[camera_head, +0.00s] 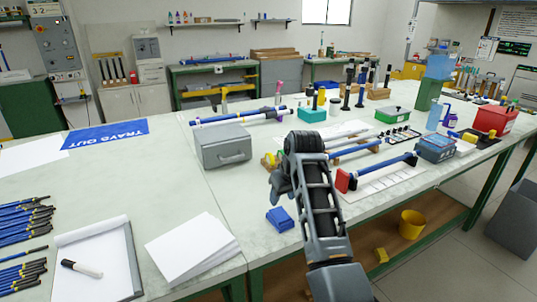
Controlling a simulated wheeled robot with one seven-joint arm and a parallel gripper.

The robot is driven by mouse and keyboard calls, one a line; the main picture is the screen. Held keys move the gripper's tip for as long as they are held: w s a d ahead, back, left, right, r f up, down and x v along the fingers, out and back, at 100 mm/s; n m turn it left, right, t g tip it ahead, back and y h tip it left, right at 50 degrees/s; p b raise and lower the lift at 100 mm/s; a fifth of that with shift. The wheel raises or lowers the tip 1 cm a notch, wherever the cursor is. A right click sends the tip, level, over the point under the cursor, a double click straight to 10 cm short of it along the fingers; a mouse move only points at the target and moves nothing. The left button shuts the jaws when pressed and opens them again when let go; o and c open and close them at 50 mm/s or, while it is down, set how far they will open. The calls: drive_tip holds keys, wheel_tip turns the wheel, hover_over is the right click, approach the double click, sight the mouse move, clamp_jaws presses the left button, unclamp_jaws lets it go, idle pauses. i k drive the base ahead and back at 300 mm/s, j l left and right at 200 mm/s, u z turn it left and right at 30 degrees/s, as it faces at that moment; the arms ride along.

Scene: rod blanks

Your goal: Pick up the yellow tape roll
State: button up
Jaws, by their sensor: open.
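A small yellow item (268,160) sits on the bench between the grey box and my arm. It may be the yellow tape roll, but it is small and partly hidden by my arm, so its shape is unclear. My gripper (279,188) is the dark end part at the left of my raised arm, over the bench. It appears open and empty, just on the near side of the yellow item. Its fingertips are hard to make out, and I cannot tell any contact.
A grey box (222,146) with a handle stands left of my arm. A blue block (280,219) lies near the bench's front edge. Blue rods with a red end block (342,181) lie to the right. A yellow bucket (411,225) stands on the lower shelf. White paper (192,248) lies at front left.

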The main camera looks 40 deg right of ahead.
sight(270, 159)
drive_tip(key=i+l, duration=0.85)
drive_tip(key=l, duration=0.15)
